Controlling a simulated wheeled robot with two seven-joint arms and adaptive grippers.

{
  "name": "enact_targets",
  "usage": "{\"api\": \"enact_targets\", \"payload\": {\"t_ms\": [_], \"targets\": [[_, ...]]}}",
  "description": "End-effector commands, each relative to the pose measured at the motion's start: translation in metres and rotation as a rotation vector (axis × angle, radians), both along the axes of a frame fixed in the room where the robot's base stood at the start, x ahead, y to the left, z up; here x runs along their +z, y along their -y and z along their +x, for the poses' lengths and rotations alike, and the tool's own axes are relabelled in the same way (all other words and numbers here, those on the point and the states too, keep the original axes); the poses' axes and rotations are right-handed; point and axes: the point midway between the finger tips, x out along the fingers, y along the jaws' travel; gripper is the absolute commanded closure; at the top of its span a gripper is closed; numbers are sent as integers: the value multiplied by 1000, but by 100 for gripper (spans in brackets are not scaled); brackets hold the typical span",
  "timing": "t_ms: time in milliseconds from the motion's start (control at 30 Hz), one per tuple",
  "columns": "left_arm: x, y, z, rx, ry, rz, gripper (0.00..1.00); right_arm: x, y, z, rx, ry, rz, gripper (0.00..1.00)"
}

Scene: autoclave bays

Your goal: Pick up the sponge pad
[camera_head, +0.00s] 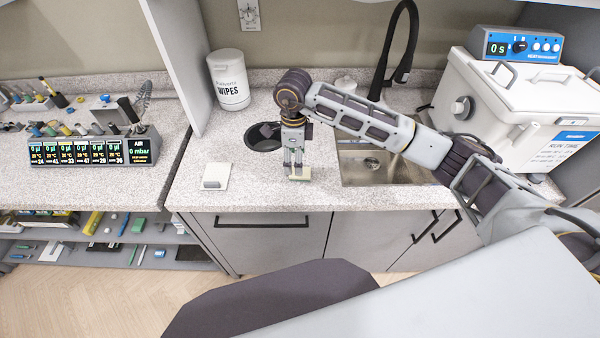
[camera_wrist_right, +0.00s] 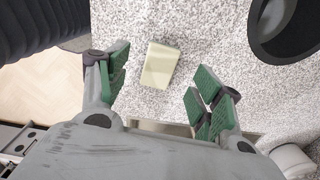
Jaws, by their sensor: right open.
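The sponge pad is a small pale-yellow block. It lies on the speckled counter, and in the right wrist view the sponge pad (camera_wrist_right: 159,65) shows between and beyond my right gripper's two green-padded fingers. In the head view the sponge pad (camera_head: 301,174) is partly hidden by my right gripper (camera_head: 294,163), which points down just above it. My right gripper is open, with clear space on both sides of the pad and nothing held. Whether the fingertips reach down to the pad's height I cannot tell. My left gripper is not in view.
A black round opening (camera_head: 263,136) is just behind the gripper. The sink (camera_head: 372,165) with a black tap (camera_head: 392,50) is to the right. A white block (camera_head: 215,176) lies to the left, and a wipes tub (camera_head: 229,80) stands behind. The counter's front edge is close.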

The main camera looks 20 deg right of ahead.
Motion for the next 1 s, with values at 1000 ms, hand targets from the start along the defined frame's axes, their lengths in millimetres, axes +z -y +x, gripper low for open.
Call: {"api": "enact_targets", "payload": {"t_ms": [1000], "targets": [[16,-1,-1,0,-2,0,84,-48,4,1,1,-2,0,34]]}}
